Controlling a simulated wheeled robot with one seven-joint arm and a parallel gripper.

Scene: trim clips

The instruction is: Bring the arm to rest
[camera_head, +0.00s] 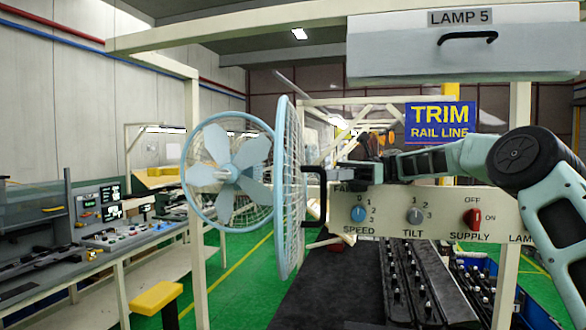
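My arm (455,160) reaches in from the right edge, and my gripper (338,174) is at its left end, in front of the upper part of the control panel. The gripper is small and dark here, and I cannot see whether its fingers are apart. Just left of it is a black bar handle (322,205) on the light-blue fan guard (287,190). The guard is seen nearly edge-on, swung away from the fan (229,174). I cannot tell whether the gripper touches the handle.
The cream panel (440,205) has a blue SPEED knob (358,214), a grey TILT knob (414,215) and a red SUPPLY knob (472,219). Above hangs the LAMP 5 box (462,52). Dark racks (420,285) lie below. A console (90,240) stands left; a yellow-topped stool (157,298) is in front.

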